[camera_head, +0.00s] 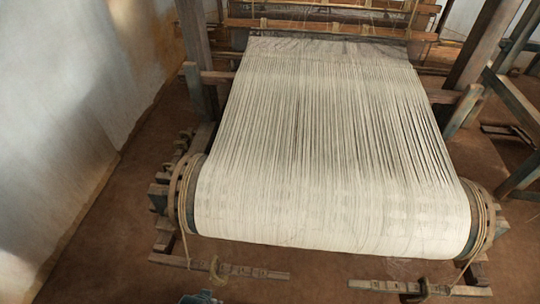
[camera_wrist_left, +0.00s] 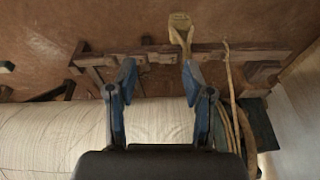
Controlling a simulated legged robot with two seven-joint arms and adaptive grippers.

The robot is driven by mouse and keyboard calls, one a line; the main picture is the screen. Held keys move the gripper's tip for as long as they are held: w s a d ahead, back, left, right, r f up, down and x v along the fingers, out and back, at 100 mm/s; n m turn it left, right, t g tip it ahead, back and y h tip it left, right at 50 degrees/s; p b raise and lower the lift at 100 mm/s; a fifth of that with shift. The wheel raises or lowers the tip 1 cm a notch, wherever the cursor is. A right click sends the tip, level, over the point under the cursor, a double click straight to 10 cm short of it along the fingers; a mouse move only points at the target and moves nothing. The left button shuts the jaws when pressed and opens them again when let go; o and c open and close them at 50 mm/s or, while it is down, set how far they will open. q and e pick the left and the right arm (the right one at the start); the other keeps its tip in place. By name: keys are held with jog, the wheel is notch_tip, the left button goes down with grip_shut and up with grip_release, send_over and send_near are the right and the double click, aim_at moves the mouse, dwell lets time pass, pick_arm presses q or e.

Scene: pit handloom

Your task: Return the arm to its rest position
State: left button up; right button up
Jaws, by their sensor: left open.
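My left gripper (camera_wrist_left: 158,72) shows in the left wrist view, its two blue fingers spread apart with nothing between them. Beyond the fingers are the cream cloth roll (camera_wrist_left: 55,135) and a wooden bar (camera_wrist_left: 215,52). I cannot tell how far the fingertips are from these. In the head view only a small dark bluish part, seemingly of my left arm, shows at the bottom edge, left of centre. My right gripper is in neither view.
The loom's cream warp (camera_head: 325,130) runs down to a wide front roll with rope-wound ends (camera_head: 183,190). Low wooden bars (camera_head: 230,270) lie in front. A pale wall (camera_head: 60,110) stands at left. Brown floor (camera_head: 110,245) is clear between wall and loom.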

pick_arm(q)
jog(key=s+f+g, duration=0.1)
jog(key=s+f, duration=0.1)
jog(key=f, duration=1)
jog(key=s+f, duration=0.2)
jog(key=f, duration=1.1)
jog(key=s+a+f+g, duration=0.1)
jog(key=s+a+f, duration=0.2)
jog(key=s+f, duration=1)
jog(key=s, duration=0.3)
jog(key=shift+s+f, duration=0.15)
jog(key=shift+s, duration=0.05)
jog(key=shift+a, duration=0.1)
jog(key=shift+c, duration=0.9)
jog(key=shift+w+m, duration=0.1)
jog(key=shift+m, duration=0.2)
